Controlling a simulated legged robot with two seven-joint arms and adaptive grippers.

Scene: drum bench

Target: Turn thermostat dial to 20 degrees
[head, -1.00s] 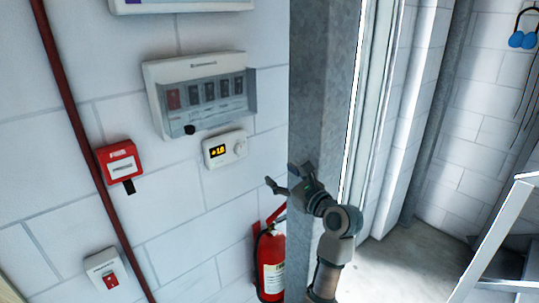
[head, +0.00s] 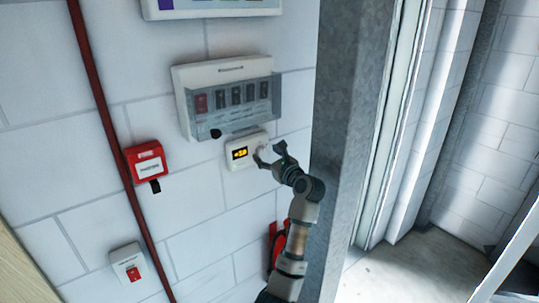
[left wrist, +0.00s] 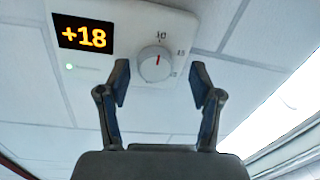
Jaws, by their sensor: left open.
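The thermostat is a small white box (head: 230,164) on the block wall, with an orange-lit display (head: 240,153). In the left wrist view its display (left wrist: 84,37) reads +18. The round white dial (left wrist: 155,64) has a red mark near its top, with small numbers around its rim. My left gripper (head: 270,151) is at the thermostat's right side, by the dial. In the left wrist view my left gripper (left wrist: 159,84) is open, one finger on each side of the dial. I cannot tell whether the fingers touch it. My right gripper is out of view.
A breaker panel (head: 190,82) with a clear cover hangs just above the thermostat. A red call point (head: 147,160) and a red-buttoned switch (head: 130,264) are to the left. A grey metal column (head: 345,120) stands close right of my arm. A red extinguisher is partly hidden below.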

